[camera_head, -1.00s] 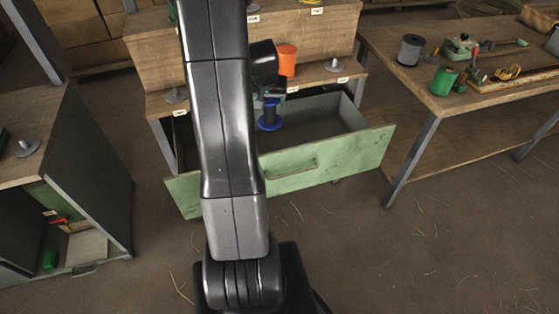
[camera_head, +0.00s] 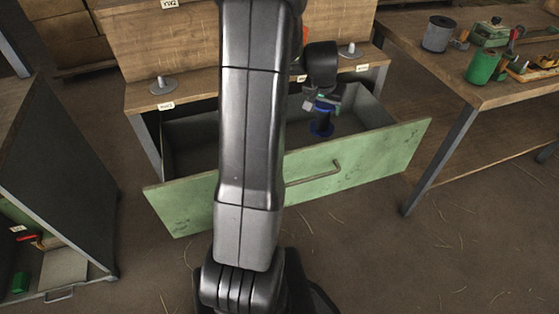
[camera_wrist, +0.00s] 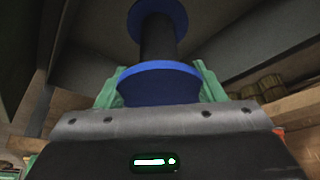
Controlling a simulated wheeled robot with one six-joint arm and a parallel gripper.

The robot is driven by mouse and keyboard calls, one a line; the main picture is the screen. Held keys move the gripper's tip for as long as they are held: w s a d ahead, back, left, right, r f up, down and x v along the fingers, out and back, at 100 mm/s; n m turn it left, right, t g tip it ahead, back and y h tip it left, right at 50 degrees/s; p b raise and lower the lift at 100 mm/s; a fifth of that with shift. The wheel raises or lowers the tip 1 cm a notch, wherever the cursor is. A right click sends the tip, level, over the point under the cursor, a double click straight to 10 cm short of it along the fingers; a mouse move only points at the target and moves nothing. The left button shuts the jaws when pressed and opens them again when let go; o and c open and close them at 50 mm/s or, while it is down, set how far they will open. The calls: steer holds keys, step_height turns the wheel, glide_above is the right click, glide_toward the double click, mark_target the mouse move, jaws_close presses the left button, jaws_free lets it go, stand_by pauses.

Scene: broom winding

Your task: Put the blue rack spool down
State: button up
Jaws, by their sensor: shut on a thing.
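The blue spool (camera_head: 321,128) has blue flanges and a dark core. It is upright over the open green drawer (camera_head: 345,173), in its right part. In the wrist view the spool (camera_wrist: 158,75) sits between the green fingers of my gripper (camera_wrist: 160,88), its near flange between them. My gripper (camera_head: 323,104) is shut on the spool in the head view. I cannot tell whether the spool's lower flange touches the drawer floor.
The wooden rack with grey pegs (camera_head: 163,85) stands behind the drawer. A workbench (camera_head: 470,90) at the right carries a grey spool (camera_head: 438,34) and a green spool (camera_head: 483,66). A dark cabinet (camera_head: 65,170) stands at the left. The drawer's left part looks empty.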

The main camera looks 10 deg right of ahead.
steer(key=f, duration=0.2)
steer(key=f+b, duration=0.1)
steer(key=shift+w+f+b, duration=0.3)
steer(key=shift+w+f, duration=0.1)
step_height(320, 180, down, 10)
steer(key=shift+r+b, duration=0.1)
steer(key=shift+b, duration=1.1)
steer(key=shift+f+b, duration=0.3)
steer(key=o, duration=1)
steer(key=shift+r, duration=0.1)
